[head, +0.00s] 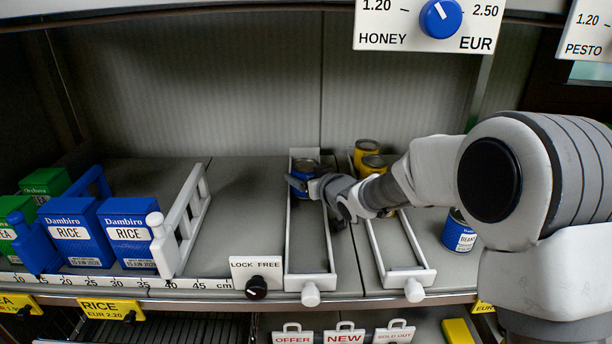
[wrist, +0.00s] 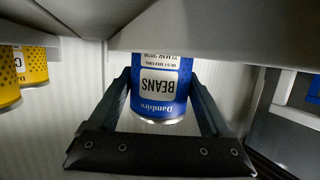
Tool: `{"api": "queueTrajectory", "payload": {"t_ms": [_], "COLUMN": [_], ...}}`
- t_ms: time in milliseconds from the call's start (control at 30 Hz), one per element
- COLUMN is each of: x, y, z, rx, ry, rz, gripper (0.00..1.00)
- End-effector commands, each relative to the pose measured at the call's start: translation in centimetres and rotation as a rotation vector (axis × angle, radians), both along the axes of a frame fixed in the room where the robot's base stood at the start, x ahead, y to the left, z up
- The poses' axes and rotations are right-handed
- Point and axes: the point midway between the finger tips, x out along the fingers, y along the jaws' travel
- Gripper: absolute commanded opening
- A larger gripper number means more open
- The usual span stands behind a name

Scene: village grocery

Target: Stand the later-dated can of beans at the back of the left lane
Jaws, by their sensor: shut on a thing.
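A blue can of beans (head: 305,168) is at the back end of the left lane (head: 291,235), between its white side walls. My gripper (head: 300,184) is shut on it from the front. In the wrist view, where the picture is upside down, the blue BEANS can (wrist: 163,88) sits between both dark fingers (wrist: 162,100). Its best-before line is too small to read surely. Whether its base touches the lane floor is hidden. A second blue beans can (head: 458,234) stands on the shelf at the right, partly behind my arm.
Yellow cans (head: 367,147) stand at the back of the right lane (head: 405,273); they show in the wrist view too (wrist: 31,66). The left lane's front part is empty. Blue rice boxes (head: 128,232) and a white divider (head: 180,225) stand left. A LOCK FREE sign (head: 256,267) is at the front.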

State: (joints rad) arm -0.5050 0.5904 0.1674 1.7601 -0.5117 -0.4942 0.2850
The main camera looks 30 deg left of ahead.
Motion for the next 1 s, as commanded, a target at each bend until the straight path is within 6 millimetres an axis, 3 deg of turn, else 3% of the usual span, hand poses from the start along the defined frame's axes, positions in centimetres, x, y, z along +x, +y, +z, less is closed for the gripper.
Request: {"api": "queueTrajectory", "payload": {"t_ms": [967,1000], "x": [-0.1,-0.1], "y": [-0.1,-0.1], "z": [-2.3,-2.3], "rx": [-0.009,-0.009], "ry": [0.008,0.008], "rz": [0.000,0.000], "gripper": [0.00,0.86]}}
